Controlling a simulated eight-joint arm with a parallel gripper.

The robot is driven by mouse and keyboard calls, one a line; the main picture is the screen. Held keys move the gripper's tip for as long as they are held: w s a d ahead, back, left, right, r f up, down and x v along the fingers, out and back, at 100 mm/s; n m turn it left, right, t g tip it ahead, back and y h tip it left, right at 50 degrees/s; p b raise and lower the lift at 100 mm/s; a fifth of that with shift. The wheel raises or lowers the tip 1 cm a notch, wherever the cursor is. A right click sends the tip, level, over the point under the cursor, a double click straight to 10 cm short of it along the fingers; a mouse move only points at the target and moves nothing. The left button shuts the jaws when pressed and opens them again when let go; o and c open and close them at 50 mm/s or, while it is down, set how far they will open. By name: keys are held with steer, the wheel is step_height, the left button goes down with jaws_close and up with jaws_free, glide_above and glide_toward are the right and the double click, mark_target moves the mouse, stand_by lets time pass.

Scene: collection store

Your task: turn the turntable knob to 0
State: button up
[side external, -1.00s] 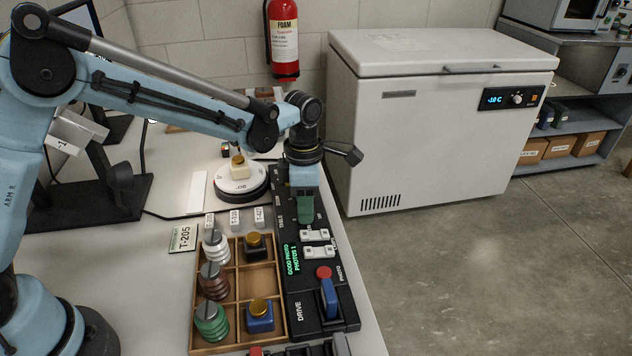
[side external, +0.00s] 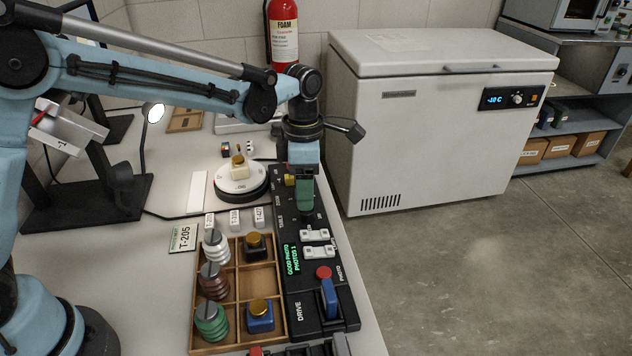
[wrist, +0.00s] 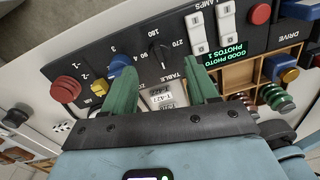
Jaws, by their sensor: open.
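The turntable knob (wrist: 160,53) is a small black dial on the black control panel (wrist: 85,65), beside the word TABLE and the figures 90 and 270. A pale line shows on it; I cannot tell its exact setting. My gripper (wrist: 160,68) has its green fingers apart, one to each side of the knob in the wrist view, with nothing between them. In the side view my gripper (side external: 305,207) is over the panel, pointing down; the knob is mostly hidden there. The white turntable (side external: 240,188) carries a cream item with a gold top (side external: 239,167).
White lamp switches (side external: 316,236) and a blue drive lever (side external: 329,298) stand nearer. A wooden tray (side external: 237,295) of spools and jars lies left of the panel.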

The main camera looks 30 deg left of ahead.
step_height(320, 180, up, 8)
steer(key=shift+w+f, duration=0.15)
steer(key=shift+a, duration=0.1)
steer(key=s+a+m+t, duration=0.3)
steer(key=s+a+m, duration=0.2)
steer(key=s+m, duration=0.3)
steer(key=s+a+f+m+t, duration=0.1)
steer(key=s+a+m+t, duration=0.3)
steer(key=m, duration=1.3)
steer(key=shift+s+a+t, duration=0.3)
steer(key=shift+s+a, duration=0.95)
steer(key=shift+s, duration=0.6)
